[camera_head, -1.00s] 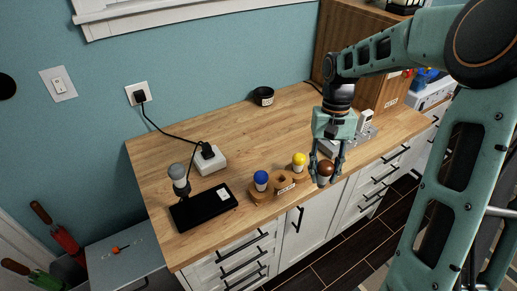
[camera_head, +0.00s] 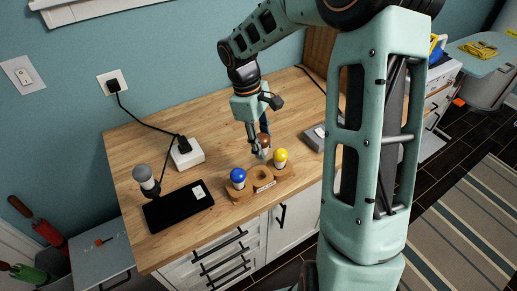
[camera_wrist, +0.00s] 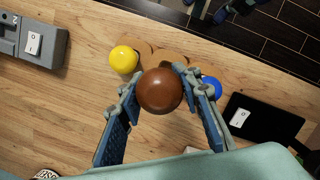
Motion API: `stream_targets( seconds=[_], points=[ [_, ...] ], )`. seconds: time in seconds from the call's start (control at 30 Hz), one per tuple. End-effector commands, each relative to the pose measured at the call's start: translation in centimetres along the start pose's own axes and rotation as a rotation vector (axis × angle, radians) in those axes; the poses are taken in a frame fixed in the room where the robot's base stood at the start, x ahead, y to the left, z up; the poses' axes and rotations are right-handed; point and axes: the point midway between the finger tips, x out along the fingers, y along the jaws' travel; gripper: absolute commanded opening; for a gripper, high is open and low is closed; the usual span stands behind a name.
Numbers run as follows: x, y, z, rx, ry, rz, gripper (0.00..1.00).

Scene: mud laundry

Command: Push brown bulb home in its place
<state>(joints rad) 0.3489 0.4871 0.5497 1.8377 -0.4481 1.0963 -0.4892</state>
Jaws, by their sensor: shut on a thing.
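My gripper (camera_head: 260,149) is shut on the brown bulb (camera_head: 264,141) and holds it above and just behind the wooden holder (camera_head: 240,195). The holder has a blue bulb (camera_head: 238,175) on its left, a yellow bulb (camera_head: 281,156) on its right and an open round hole in the middle. In the wrist view, the brown bulb (camera_wrist: 160,91) sits between both fingers, globe towards the camera, hiding its lower end and part of the holder (camera_wrist: 172,56). The yellow bulb (camera_wrist: 124,59) and blue bulb (camera_wrist: 212,86) lie either side of it.
A black lamp base (camera_head: 178,208) with a grey-white bulb (camera_head: 143,174) stands left of the holder. A white socket box (camera_head: 187,153) with a cable is behind. A grey device (camera_head: 315,137) lies to the right. The counter behind the holder is mostly clear.

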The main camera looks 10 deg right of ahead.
Motion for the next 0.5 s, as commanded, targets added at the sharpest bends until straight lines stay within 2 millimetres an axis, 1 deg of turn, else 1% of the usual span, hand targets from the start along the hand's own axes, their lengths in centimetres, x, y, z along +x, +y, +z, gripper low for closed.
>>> stream_targets(
  seconds=[0.03,0.2,0.5],
  points=[
    [0.2,0.0,0.0,-0.115,-0.002,0.027,0.01],
    [0.8,0.2,-0.1,-0.517,-0.002,0.117,0.01],
    [1.6,0.3,-0.4,-1.165,-0.003,0.262,0.01]
  ],
)
